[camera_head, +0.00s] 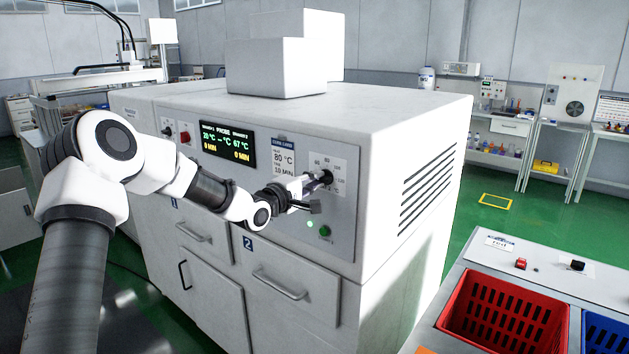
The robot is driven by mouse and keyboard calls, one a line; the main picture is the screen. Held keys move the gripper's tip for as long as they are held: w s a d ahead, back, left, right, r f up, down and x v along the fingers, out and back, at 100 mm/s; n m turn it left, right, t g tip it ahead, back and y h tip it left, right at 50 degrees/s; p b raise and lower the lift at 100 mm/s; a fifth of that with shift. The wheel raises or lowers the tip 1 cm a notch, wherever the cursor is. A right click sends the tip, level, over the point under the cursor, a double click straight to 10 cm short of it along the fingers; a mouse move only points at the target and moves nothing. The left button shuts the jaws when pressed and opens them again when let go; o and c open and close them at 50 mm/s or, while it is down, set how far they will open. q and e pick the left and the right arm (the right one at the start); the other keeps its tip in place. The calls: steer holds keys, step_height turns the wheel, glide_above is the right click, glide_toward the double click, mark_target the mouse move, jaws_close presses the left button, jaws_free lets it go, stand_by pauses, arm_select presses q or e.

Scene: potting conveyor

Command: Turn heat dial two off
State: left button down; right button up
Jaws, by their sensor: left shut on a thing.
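Heat dial two (327,177) is a small dark knob on a scale plate at the right end of the white oven's front panel, above the drawer marked 2. My left gripper (315,183) is at this dial and shut on it. The gripper and wrist hide part of the dial, and I cannot read where it points. The display (228,146) on the panel shows 67 °C on its right side and 0 MIN on both sides. My right gripper is not in view.
The white oven (400,110) carries a stepped box on top. Drawer handles (280,284) stick out below the panel. A green button (325,230) sits below the dial. A red crate (505,310) stands on a bench at the lower right. Green floor is free behind it.

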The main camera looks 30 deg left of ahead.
arm_select(q)
steer(key=shift+n, duration=0.3)
steer(key=c, duration=1.2)
jaws_free()
steer(key=shift+o, duration=0.2)
steer(key=shift+a, duration=0.1)
steer(key=shift+s, duration=0.1)
steer(key=s, duration=1.1)
steer(key=shift+s+a, duration=0.4)
